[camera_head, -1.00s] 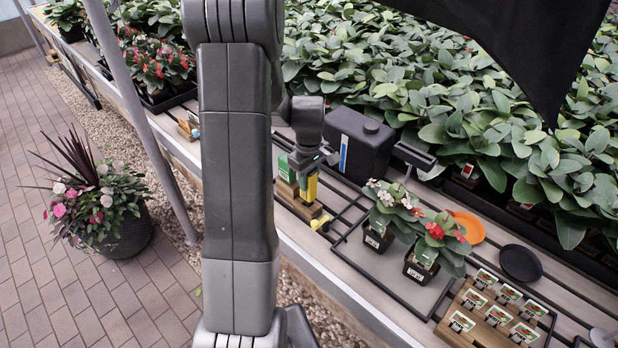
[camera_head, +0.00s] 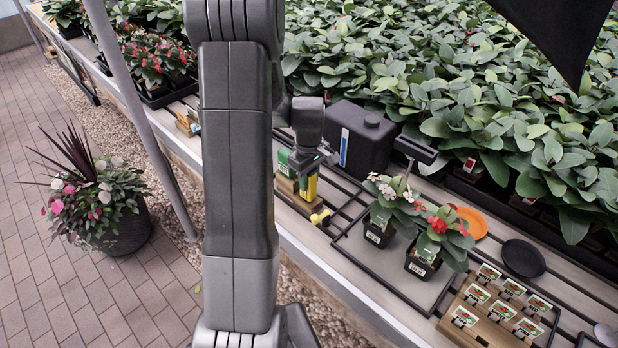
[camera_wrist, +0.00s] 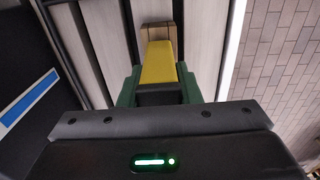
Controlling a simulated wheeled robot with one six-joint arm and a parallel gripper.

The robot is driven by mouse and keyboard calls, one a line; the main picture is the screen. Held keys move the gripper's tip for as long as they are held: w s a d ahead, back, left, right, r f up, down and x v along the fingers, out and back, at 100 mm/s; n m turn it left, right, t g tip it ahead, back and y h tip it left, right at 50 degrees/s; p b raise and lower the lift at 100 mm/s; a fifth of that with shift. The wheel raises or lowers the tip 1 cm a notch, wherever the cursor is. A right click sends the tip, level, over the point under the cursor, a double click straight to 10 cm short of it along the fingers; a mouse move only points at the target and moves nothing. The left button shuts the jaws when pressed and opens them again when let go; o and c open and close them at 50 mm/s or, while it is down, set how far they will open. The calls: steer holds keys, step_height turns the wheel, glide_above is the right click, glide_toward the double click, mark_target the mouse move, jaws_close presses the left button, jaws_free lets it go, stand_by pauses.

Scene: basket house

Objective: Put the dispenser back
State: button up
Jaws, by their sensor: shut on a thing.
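The dispenser, a green and yellow box (camera_head: 308,188), is upright in my gripper (camera_head: 307,166) over a wooden block-like stand (camera_head: 290,188) on the slatted bench. My gripper is shut on it from above. In the wrist view the dispenser's yellow face (camera_wrist: 158,64) lies between dark green sides, with a strip of the wood (camera_wrist: 158,32) beyond it. The gripper hides part of the dispenser, and I cannot tell whether its bottom touches the stand. A small yellow knob-like thing (camera_head: 320,217) lies beside the stand.
A black canister (camera_head: 361,138) stands close behind my gripper. Potted flowers (camera_head: 380,228) stand on a grey tray (camera_head: 357,250) to the right. Beyond are an orange dish (camera_head: 470,222), a black dish (camera_head: 523,258) and a wooden rack of labelled cards (camera_head: 468,325). Dense leafy plants fill the back.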

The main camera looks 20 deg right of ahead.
steer(key=o, duration=0.9)
steer(key=shift+o, duration=0.2)
step_height(320, 180, up, 14)
steer(key=p, duration=0.9)
steer(key=shift+f, duration=0.1)
step_height(320, 180, down, 14)
steer(key=b, duration=0.9)
steer(key=shift+r, duration=0.2)
steer(key=shift+r, duration=0.1)
